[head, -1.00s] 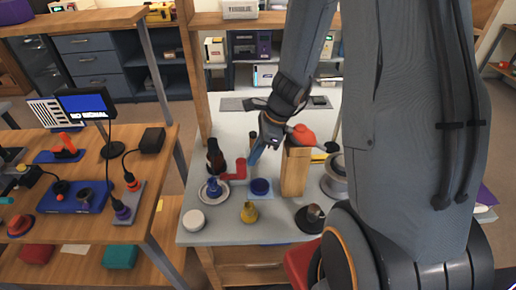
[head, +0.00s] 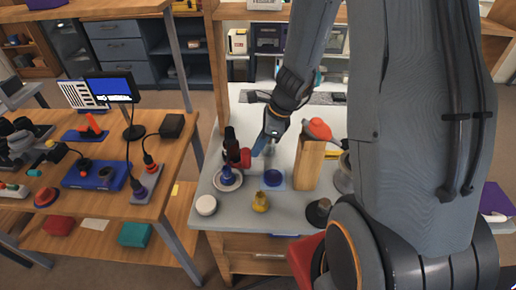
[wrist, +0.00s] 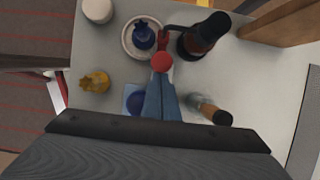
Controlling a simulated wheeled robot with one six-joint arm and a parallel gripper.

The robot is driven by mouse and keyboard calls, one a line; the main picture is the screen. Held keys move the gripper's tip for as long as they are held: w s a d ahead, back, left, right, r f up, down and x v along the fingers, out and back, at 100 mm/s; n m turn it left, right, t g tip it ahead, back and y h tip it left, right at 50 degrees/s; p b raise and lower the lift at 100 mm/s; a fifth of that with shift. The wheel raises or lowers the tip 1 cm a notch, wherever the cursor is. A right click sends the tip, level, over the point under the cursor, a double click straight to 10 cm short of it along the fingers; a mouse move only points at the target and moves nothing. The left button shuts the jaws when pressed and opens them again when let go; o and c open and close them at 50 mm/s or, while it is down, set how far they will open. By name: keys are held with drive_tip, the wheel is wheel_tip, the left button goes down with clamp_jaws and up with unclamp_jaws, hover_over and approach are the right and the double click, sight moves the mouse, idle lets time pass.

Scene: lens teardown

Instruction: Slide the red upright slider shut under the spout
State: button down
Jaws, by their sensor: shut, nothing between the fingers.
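The red slider (head: 245,158) stands upright beside the dark dispenser (head: 230,140), close to it. In the wrist view its round red top (wrist: 162,62) shows just ahead of my fingertips, and a red arm runs back toward the dispenser (wrist: 208,32) and its dark spout (wrist: 178,28). A blue piece (head: 227,172) sits on a pale saucer (head: 238,184) just in front of the dispenser. My gripper (head: 256,152) is shut and empty, its blue fingers at the slider's right side. They look touching or nearly so. The slider's lower part is partly hidden.
A blue cup (head: 273,177), a yellow piece (head: 261,201) and a white jar (head: 206,205) stand nearby on the grey table. A dark-capped bottle (wrist: 210,110) is near my fingers.

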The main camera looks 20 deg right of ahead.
drive_tip(key=shift+w+a+r, duration=0.15)
drive_tip(key=shift+a+r, duration=0.05)
drive_tip(key=shift+a, duration=0.15)
drive_tip(key=d+p+v, duration=0.1)
drive_tip(key=p+v, duration=0.9)
drive_tip(key=s+a+n+h+b, duration=0.4)
drive_tip(key=s+n+b, duration=0.6)
drive_tip(key=n, duration=1.2)
drive_tip(key=shift+r+n+b, duration=0.15)
drive_tip(key=shift+n+b, duration=0.15)
drive_tip(key=shift+b, duration=0.3)
